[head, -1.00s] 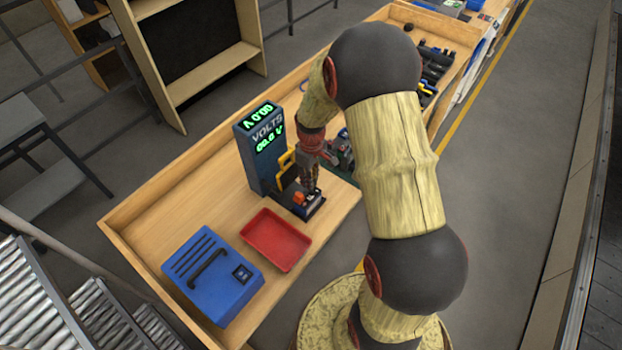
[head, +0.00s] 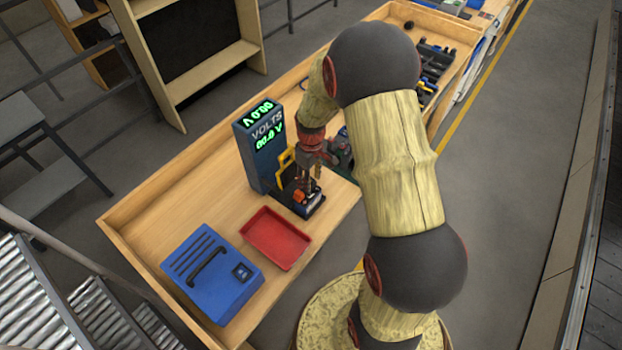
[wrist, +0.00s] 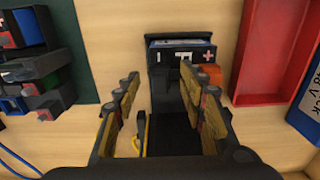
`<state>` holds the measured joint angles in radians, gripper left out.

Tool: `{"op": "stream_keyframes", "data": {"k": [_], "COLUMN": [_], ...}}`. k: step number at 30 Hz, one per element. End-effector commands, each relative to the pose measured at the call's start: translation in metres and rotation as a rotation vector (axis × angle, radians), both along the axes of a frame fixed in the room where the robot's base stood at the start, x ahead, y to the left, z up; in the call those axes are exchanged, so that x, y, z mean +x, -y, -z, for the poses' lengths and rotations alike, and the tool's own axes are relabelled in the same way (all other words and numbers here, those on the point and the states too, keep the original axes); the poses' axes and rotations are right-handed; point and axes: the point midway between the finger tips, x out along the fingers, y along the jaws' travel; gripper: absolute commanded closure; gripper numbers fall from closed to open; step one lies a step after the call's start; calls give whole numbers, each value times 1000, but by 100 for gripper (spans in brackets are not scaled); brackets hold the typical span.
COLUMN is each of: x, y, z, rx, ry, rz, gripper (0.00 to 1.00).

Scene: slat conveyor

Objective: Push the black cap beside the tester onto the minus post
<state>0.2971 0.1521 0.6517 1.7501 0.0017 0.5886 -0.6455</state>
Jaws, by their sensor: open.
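The tester (head: 257,150) is a tall blue box with green readouts and VOLTS on its face, standing on the wooden bench. At its foot is a small dark unit (head: 308,208) with an orange part. The wrist view shows this unit's top (wrist: 180,52) with a minus mark at left and a plus mark at right. An orange cap (wrist: 211,76) sits beside the plus side. My gripper (wrist: 160,92) is open, its fingers spread above a dark area in front of the unit. I cannot clearly pick out the black cap or the minus post; the fingers and dark parts hide much there.
A red tray (head: 275,238) and a blue case (head: 212,275) with a black handle stand nearby at the front. A yellow frame (head: 286,158) is close beside my gripper. Dark racks (wrist: 38,70) lie to the left in the wrist view.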

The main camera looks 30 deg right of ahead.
Motion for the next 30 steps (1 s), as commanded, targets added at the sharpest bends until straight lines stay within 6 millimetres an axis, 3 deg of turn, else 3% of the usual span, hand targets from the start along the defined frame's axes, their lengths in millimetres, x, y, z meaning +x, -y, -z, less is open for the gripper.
{"op": "stream_keyframes", "data": {"k": [7,21,30], "x": [1,1,0], "y": [0,0,0], "z": [-11,-98,-120], "rx": [-1,-1,0], "ry": [3,3,0], "rz": [0,0,0], "gripper": [59,59,59]}}
